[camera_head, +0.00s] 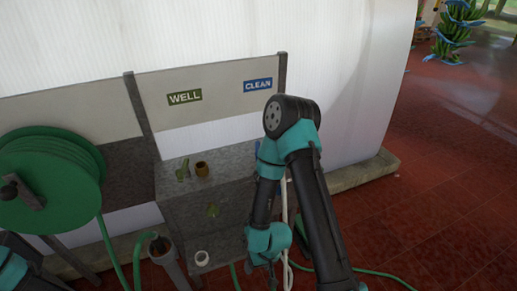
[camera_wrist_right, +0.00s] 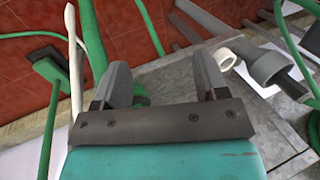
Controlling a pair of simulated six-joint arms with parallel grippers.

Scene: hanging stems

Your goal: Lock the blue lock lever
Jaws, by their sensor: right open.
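A small blue piece (camera_head: 257,146), possibly the blue lock lever, shows below the blue CLEAN sign (camera_head: 258,84) in the head view. My right arm covers most of it, so its position cannot be told. No blue lever shows in the right wrist view. My right gripper (camera_wrist_right: 162,84) is open, with its two grey fingers apart. A bit of green shows behind and between them; I cannot tell what it is. In the head view the right gripper hangs low in front of the grey stand (camera_head: 225,165), its fingertips unclear. My left gripper is out of view.
A green hose reel (camera_head: 50,165) stands at the left. A white pipe end (camera_wrist_right: 226,58) is right of my right fingers. Red floor at the right is mostly clear.

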